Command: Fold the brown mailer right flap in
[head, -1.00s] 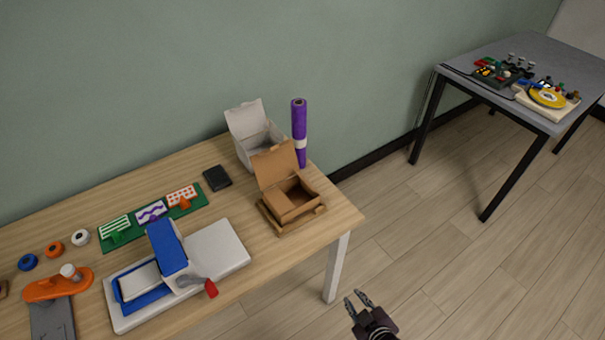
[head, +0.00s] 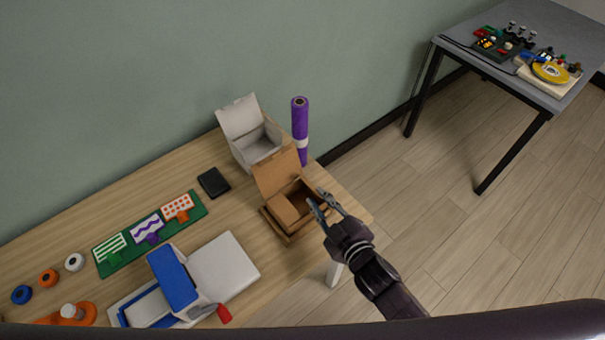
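The brown mailer (head: 276,175) is an open cardboard box at the right end of the wooden table, with its lid standing up at the back. A brown flap shows in its opening; the gripper partly hides the box's right side. My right gripper (head: 323,202) is at the mailer's right side with its two fingers spread apart and nothing visible between them. I cannot tell whether a finger touches the box. My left gripper is not in view.
A white open box (head: 254,140) and a purple roll (head: 300,130) stand behind the mailer. A black wallet-like item (head: 213,182), a green board (head: 150,232) and a blue-and-white press (head: 180,280) lie to its left. Another table (head: 530,60) stands at the far right.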

